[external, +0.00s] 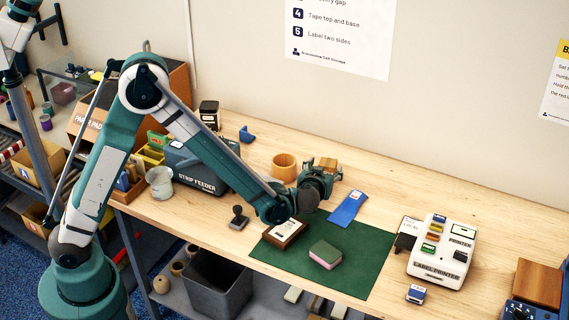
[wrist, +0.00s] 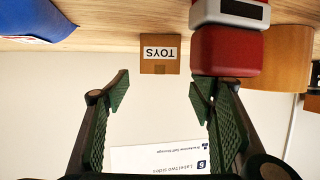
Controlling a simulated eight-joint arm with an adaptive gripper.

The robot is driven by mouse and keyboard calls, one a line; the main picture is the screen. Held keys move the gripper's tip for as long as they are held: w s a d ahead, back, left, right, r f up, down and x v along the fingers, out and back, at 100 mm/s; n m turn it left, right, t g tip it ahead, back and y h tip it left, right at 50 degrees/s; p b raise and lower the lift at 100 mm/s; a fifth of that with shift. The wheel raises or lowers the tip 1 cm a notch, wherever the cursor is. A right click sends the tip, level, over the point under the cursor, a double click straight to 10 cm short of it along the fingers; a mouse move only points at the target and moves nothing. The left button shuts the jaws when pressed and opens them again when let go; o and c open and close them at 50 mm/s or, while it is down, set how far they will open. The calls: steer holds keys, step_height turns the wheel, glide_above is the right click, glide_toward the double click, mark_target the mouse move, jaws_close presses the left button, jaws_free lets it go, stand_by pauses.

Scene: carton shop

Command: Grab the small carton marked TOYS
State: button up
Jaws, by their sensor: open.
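The small brown carton marked TOYS (wrist: 160,66) shows in the wrist view, which is upside down. Its white label faces me, and it stands on the wooden table. My gripper (wrist: 160,92) is open and empty. The carton lies beyond the fingertips, lined up with the gap between them. In the external view a brown box top (external: 328,164), likely this carton, shows just behind my gripper (external: 322,176), which hides most of it.
In the wrist view a red and white object (wrist: 229,50) stands close beside the carton, near one finger. An orange cylinder (external: 284,167) and a blue flat item (external: 348,208) are nearby. A green mat (external: 365,262) holds a pink-green block (external: 325,254). A label printer (external: 440,250) stands right.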

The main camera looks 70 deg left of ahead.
mark_target(327, 165)
steer(key=shift+w+a, duration=0.1)
stand_by(0.3)
steer(key=shift+b+x, duration=0.65)
steer(key=shift+x, duration=2.45)
steer(key=c, duration=1)
